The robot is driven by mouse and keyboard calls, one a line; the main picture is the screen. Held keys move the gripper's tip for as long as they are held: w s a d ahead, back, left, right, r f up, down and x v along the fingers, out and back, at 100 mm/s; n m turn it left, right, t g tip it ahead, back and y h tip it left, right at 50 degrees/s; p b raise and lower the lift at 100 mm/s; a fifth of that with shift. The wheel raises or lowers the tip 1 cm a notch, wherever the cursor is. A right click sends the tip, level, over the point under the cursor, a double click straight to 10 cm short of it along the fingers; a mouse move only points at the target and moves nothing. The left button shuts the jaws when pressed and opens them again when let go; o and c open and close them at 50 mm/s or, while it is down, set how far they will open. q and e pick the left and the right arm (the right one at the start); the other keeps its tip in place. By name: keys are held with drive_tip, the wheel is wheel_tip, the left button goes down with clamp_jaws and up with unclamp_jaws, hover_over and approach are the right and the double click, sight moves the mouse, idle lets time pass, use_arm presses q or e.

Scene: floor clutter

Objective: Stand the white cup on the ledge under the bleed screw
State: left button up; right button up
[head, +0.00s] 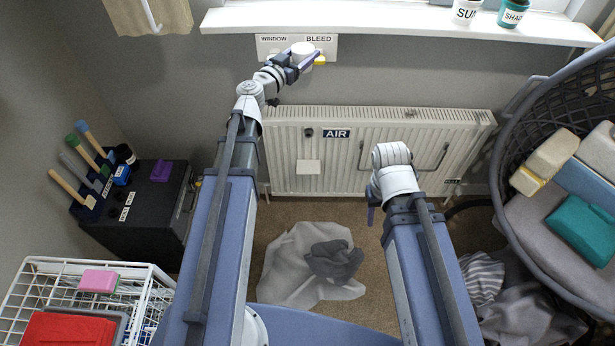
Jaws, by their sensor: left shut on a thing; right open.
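My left gripper (304,60) is raised in front of the wall sign and shut on the white cup (303,49), which shows between its purple fingers. The cup is above the radiator, apart from the ledge. A small pale ledge (308,167) juts from the radiator front and looks bare. Above it is a dark round screw (309,132), left of the AIR label (337,134). My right gripper (371,213) is low in front of the radiator, mostly hidden by its own arm; it is open.
A white radiator (440,125) runs along the back wall. Pots (512,12) stand on the windowsill (400,22). A black cabinet (145,220) and wire basket (30,290) are left; a large dark basket chair (535,235) is right. Crumpled sheeting (285,265) lies on the floor.

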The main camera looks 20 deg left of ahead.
use_arm(q)
drive_tip(key=s+d+f+b, duration=0.1)
drive_tip(key=s+f+b, duration=0.1)
drive_tip(key=f+b, duration=1.4)
drive_tip(key=s+d+f+b, duration=0.1)
drive_tip(key=s+f+b, duration=0.2)
drive_tip(key=f+b, duration=1.4)
drive_tip(key=s+d+f+b, duration=0.2)
drive_tip(key=s+f+b, duration=0.1)
drive_tip(key=f+b, duration=1.3)
wheel_tip(320, 180, down, 3)
drive_tip(key=shift+r+y, duration=0.1)
drive_tip(key=shift+y, duration=0.2)
drive_tip(key=shift+a, duration=0.1)
